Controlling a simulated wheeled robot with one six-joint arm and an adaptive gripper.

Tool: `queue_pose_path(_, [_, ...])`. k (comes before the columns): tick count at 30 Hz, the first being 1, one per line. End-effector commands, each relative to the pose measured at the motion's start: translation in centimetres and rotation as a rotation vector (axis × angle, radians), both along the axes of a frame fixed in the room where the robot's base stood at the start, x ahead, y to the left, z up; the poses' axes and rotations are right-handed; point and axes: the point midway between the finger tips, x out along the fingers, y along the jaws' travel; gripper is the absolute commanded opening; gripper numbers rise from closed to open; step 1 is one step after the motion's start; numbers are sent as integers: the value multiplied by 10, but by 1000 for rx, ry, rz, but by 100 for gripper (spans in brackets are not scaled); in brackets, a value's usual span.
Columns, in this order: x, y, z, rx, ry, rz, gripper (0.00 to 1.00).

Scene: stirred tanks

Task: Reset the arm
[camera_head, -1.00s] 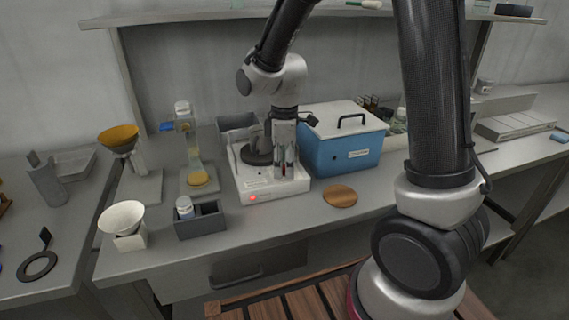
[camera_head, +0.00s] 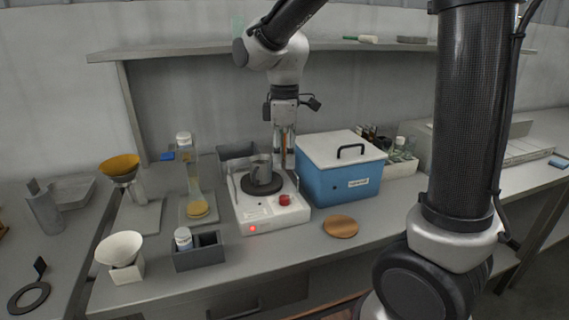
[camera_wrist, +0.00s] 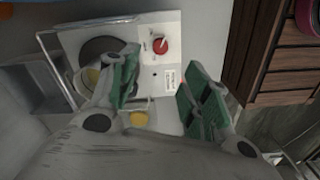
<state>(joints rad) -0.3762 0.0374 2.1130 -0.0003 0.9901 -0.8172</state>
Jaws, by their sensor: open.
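My gripper (camera_head: 284,162) hangs above the back right part of a white stirrer unit (camera_head: 262,216), its fingers pointing down. In the wrist view my gripper (camera_wrist: 163,92) has its two green-padded fingers apart, with nothing held between them. The unit has a red knob (camera_head: 284,200) and a lit red light (camera_head: 253,229) on its front. The knob also shows in the wrist view (camera_wrist: 160,46), beyond the fingers and apart from them.
A blue box with a white lid (camera_head: 340,178) stands close on the right of the unit. A wooden disc (camera_head: 340,226) lies in front of it. A grey divided holder (camera_head: 199,252) and funnels stand on the left. A wall shelf (camera_head: 225,49) runs behind my arm.

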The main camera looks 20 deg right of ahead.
Motion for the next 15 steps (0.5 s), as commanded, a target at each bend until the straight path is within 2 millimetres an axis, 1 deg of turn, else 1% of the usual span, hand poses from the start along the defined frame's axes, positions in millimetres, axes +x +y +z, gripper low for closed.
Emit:
queue_pose_path(11, [0, 0, 0, 0, 0, -1, 48])
queue_pose_path(15, [0, 0, 0, 0, 0, -69, 48])
